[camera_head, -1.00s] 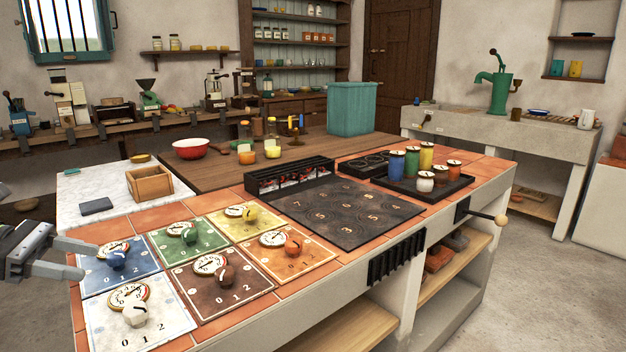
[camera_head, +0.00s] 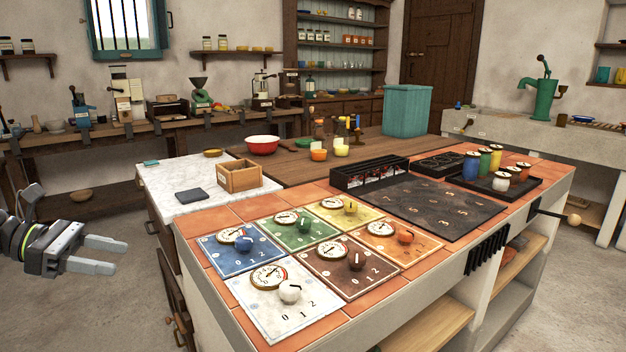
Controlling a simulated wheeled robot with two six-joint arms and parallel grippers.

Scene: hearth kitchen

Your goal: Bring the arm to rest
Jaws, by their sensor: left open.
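My left gripper (camera_head: 105,255) is at the left side of the head view. Its two grey fingers are apart with nothing between them. It hangs over the open floor, to the left of the tiled counter, and touches nothing. My right arm and gripper are not in view.
The tiled counter (camera_head: 222,212) carries coloured dial panels, with the white panel (camera_head: 262,318) at its near corner. The floor (camera_head: 90,325) around my left gripper looks clear.

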